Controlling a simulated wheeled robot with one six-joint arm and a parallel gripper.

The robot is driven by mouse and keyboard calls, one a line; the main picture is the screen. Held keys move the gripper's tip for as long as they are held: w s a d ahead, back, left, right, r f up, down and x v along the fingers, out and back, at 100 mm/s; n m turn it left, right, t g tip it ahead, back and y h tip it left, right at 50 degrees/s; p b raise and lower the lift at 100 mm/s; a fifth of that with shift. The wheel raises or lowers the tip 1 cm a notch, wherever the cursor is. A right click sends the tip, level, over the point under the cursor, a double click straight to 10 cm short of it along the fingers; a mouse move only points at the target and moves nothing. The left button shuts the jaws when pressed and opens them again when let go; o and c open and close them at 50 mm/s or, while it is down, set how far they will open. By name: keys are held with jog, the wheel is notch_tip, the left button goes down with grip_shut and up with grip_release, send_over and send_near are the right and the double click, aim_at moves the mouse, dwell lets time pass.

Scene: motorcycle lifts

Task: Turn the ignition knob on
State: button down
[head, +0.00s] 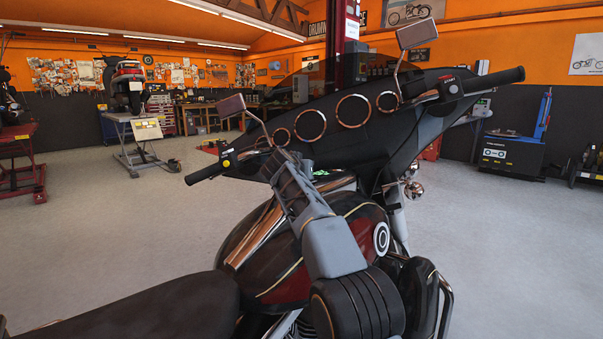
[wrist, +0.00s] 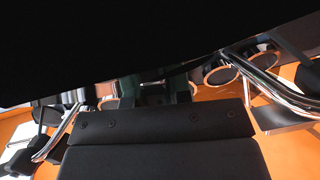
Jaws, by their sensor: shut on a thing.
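The motorcycle (head: 185,305) stands in front of me, with its black dashboard and fairing (head: 350,147) beyond the tank. My arm reaches over the tank, and my gripper (head: 283,163) is at the dashboard's lower left, between the handlebar grips. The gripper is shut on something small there. The ignition knob cannot be made out; the gripper covers that spot, so its turned position cannot be told. In the wrist view, the dark gripper body fills the lower middle, and copper-rimmed gauges (wrist: 221,75) show beyond it.
Round gauges (head: 353,110) line the dashboard. The left handlebar grip (head: 207,173) and the left mirror (head: 232,105) are close to my gripper. The right mirror (head: 416,34) rises higher. Another motorcycle (head: 126,82) stands on a lift at the back left. The grey floor around is open.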

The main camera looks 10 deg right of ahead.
jog(key=c, duration=1)
grip_release()
jog(key=shift+c, duration=0.2)
jog(key=v, duration=1.4)
jog(key=shift+b, duration=0.45)
jog(key=s+d+r+n+g+y+p, duration=0.3)
jog(key=s+d+g+p, duration=0.25)
jog(key=s+p, duration=1)
jog(key=s+f+n+g+y+p, duration=0.1)
jog(key=s+f+g+y+p, duration=0.1)
jog(key=s+p, duration=1.2)
jog(key=g+y+p, duration=0.1)
jog(key=y+p, duration=0.1)
jog(key=shift+s+d+n+p, duration=0.25)
jog(key=shift+s+n+p, duration=0.1)
jog(key=shift+n, duration=0.05)
